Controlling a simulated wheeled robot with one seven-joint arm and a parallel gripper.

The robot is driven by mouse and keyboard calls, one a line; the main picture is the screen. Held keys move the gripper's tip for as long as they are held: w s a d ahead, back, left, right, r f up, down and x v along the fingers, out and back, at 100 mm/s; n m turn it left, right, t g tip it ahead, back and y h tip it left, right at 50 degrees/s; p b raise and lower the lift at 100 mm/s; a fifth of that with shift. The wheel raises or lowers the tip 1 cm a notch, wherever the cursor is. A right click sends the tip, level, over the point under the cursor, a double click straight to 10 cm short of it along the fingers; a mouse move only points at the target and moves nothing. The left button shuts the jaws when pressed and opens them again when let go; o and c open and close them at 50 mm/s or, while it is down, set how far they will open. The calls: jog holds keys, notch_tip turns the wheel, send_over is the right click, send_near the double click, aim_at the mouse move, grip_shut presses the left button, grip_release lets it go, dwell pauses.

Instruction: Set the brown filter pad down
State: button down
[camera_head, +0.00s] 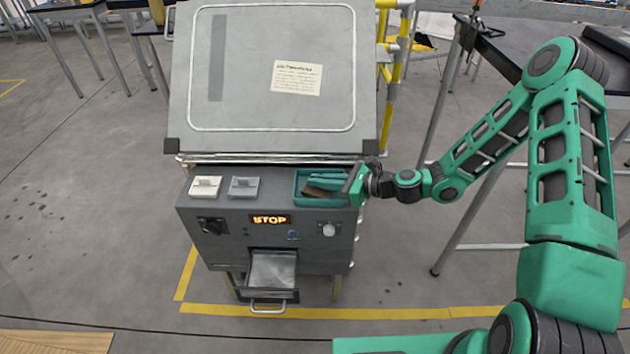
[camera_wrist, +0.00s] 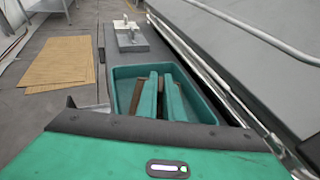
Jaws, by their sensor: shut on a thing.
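The brown filter pad (camera_head: 316,191) is in the small teal tray (camera_head: 297,186) at the right end of the machine's ledge. My gripper (camera_head: 326,184) reaches into this tray from the right and is shut on the pad. In the wrist view the two green fingers (camera_wrist: 160,88) point down into the tray (camera_wrist: 121,72). Brown pad (camera_wrist: 136,98) shows beside the fingers, which partly hide it. I cannot tell whether the pad touches the tray floor.
A white block (camera_head: 205,187) and a grey block (camera_head: 244,187) stand on the ledge left of the tray. The large grey hood (camera_head: 250,75) rises behind. Below the lit STOP display (camera_head: 271,220), a metal drawer (camera_head: 271,270) is open. A dark table stands at right.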

jog(key=c, duration=1.9)
grip_release()
jog(key=v, duration=1.2)
jog(key=shift+r, duration=0.1)
